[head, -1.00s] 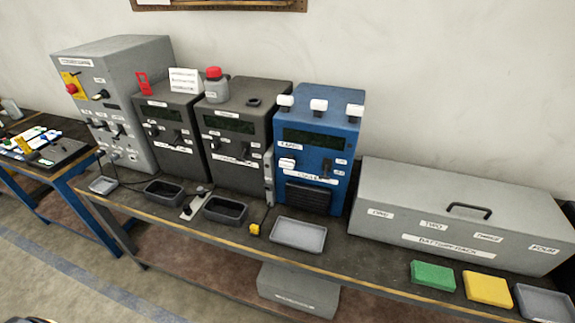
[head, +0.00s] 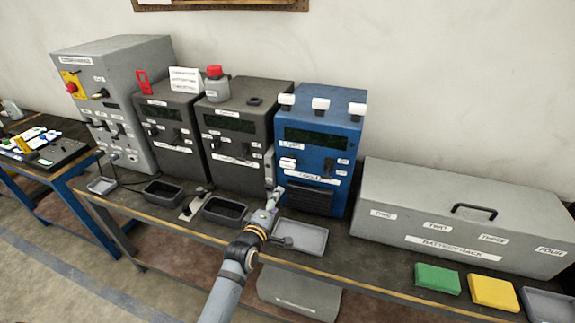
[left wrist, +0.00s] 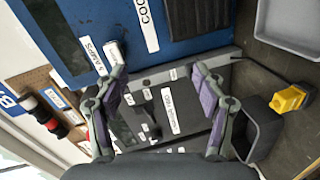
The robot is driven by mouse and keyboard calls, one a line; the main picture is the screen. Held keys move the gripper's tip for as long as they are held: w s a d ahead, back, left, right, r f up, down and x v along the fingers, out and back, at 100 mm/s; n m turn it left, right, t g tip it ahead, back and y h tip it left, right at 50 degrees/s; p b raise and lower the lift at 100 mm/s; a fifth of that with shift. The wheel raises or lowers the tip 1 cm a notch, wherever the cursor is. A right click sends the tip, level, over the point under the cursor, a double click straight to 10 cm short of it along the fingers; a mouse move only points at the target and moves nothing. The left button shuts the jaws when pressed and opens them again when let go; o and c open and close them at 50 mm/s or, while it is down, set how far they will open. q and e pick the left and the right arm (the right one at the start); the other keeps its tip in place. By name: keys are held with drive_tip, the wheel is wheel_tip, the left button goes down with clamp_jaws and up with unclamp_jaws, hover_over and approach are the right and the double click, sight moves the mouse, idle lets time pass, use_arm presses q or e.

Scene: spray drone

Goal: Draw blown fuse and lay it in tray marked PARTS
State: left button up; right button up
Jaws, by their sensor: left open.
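The blue cabinet (head: 322,140) has a white fuse-like piece (head: 288,163) in its front. In the left wrist view this piece (left wrist: 116,52) sits beside a "5 AMPS" label, close to one fingertip. Whether it is blown cannot be told. My left gripper (head: 274,196) is in front of the cabinet's lower left. In the left wrist view it (left wrist: 162,82) is open and empty, its purple pads apart. A shallow grey tray (head: 318,254) lies right of the gripper, and its corner shows in the wrist view (left wrist: 262,35). No PARTS mark is readable. My right gripper is not in view.
Two dark cabinets (head: 235,155) stand left of the blue one. Dark bins (head: 207,219) sit before them. A yellow plug-like piece (left wrist: 290,99) lies near a bin. A long grey box (head: 450,215) stands right, with green (head: 437,279) and yellow (head: 492,291) blocks in front.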

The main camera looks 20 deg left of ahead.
sight(287, 166)
use_arm(q)
wheel_tip(287, 166, up, 6)
drive_tip(key=w+n+t, duration=0.1)
drive_tip(key=n+t, duration=0.1)
drive_tip(key=shift+w+n, duration=0.2)
drive_tip(key=shift+n, duration=0.1)
drive_tip(key=w+b, duration=0.3)
drive_tip(key=w, duration=0.1)
drive_tip(key=shift+w+d+f, duration=0.1)
drive_tip(key=shift+w+f, duration=0.05)
drive_tip(key=shift+w, duration=0.25)
drive_tip(key=shift+w+d, duration=0.1)
drive_tip(key=shift+w, duration=2)
drive_tip(key=shift+r, duration=0.2)
drive_tip(key=shift+p, duration=0.35)
